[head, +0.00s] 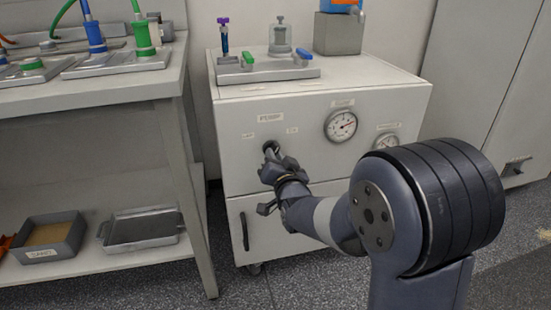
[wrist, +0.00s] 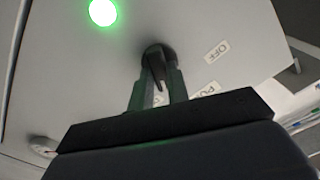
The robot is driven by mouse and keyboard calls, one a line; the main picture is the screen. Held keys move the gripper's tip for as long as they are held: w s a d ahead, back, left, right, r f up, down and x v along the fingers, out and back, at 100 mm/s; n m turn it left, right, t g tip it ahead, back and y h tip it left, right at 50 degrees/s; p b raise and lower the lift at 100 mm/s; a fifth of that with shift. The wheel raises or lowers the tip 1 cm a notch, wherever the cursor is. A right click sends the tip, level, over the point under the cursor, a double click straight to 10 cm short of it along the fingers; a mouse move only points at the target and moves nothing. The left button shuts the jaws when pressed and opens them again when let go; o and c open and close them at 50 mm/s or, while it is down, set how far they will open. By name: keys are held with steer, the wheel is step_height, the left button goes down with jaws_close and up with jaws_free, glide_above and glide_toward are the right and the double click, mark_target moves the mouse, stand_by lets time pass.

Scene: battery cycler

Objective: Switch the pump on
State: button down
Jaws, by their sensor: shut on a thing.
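The pump switch is a dark round knob (head: 270,147) on the front of the white cabinet (head: 340,170), below the PUMP label (head: 270,117). My gripper (head: 271,156) reaches the knob from the front, its fingers shut on it. In the wrist view the fingers (wrist: 160,85) close on the knob (wrist: 157,54), whose handle is mostly hidden between them. An OFF label (wrist: 216,51) is beside it, and the PUMP label is partly covered. A green lamp (wrist: 103,12) glows on the panel. I cannot make out the lamp in the head view.
Two round gauges (head: 341,126) (head: 387,143) sit right of the knob. A valve manifold (head: 266,71) and a grey block (head: 338,33) stand on the cabinet. A bench (head: 90,93) is close on the left, with a sand tray (head: 46,238) on its lower shelf.

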stand_by(0.5)
steer(key=c, duration=1.4)
jaws_free()
steer(key=shift+o, duration=0.2)
steer(key=p+v, duration=0.2)
steer(key=v, duration=0.8)
steer(key=shift+s, duration=0.4)
steer(key=shift+d, duration=0.1)
steer(key=b+x, duration=0.2)
steer(key=x, duration=0.8)
steer(key=shift+w, duration=0.4)
steer(key=shift+s, duration=0.1)
